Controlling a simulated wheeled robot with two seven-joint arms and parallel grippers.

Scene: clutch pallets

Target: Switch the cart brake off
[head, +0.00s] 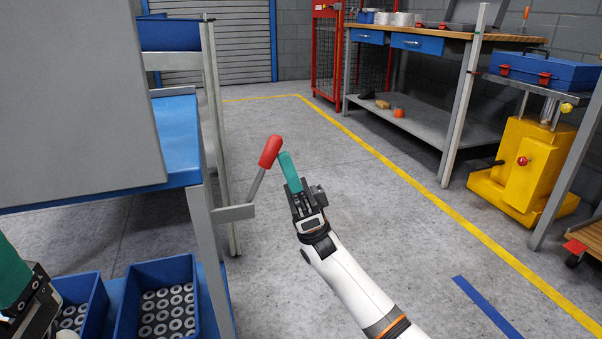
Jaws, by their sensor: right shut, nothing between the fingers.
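The brake lever with a red grip (270,151) stands up, tilted to the right, from a grey metal bracket (233,212) on the side of the cart (203,235). My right gripper (287,160) has teal fingers held together, with nothing between them. In the picture its tips are just right of the red grip; I cannot tell whether they touch it. My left gripper (12,275) shows only in part at the lower left edge, and its fingertips are out of frame.
Blue bins (188,264) with grey ring parts sit on the cart's lower shelf. A large grey panel (75,100) blocks the upper left. A workbench (430,36) and a yellow lift (531,158) stand at the right. The floor between is clear, with a yellow line.

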